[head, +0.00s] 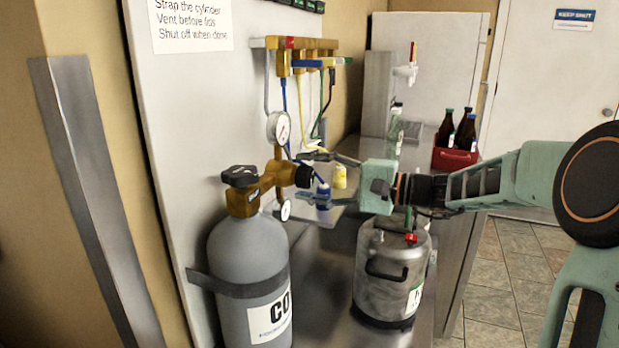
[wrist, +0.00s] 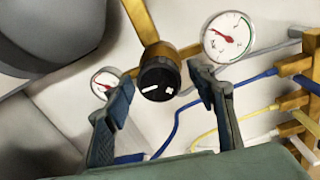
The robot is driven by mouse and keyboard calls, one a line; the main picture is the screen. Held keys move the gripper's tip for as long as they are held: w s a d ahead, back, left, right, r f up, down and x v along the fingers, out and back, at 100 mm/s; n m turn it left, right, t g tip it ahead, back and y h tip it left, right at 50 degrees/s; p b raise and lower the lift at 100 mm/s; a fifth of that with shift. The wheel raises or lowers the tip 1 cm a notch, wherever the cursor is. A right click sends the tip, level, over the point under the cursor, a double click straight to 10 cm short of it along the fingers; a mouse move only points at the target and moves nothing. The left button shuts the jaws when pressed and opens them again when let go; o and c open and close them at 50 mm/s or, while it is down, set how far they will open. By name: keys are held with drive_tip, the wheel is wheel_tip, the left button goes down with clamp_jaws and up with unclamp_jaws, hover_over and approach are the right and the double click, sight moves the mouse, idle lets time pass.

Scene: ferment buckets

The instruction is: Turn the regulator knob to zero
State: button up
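The regulator knob (head: 304,176) is a round black knob on the brass regulator (head: 268,183) at the top of the grey CO2 cylinder (head: 250,262). In the wrist view the knob (wrist: 160,84) shows a white minus-like bar and a plus mark on its face. My gripper (head: 309,177) is open, with one finger above the knob and one below in the head view. In the wrist view the fingers (wrist: 160,84) stand left and right of the knob, with gaps showing on both sides. Nothing is held.
An upper gauge (head: 278,127) and a lower gauge (head: 285,210) sit close to the knob. A metal keg (head: 391,270) stands below my arm. Coloured hoses hang from the brass manifold (head: 300,44).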

drive_tip(key=v, duration=1.2)
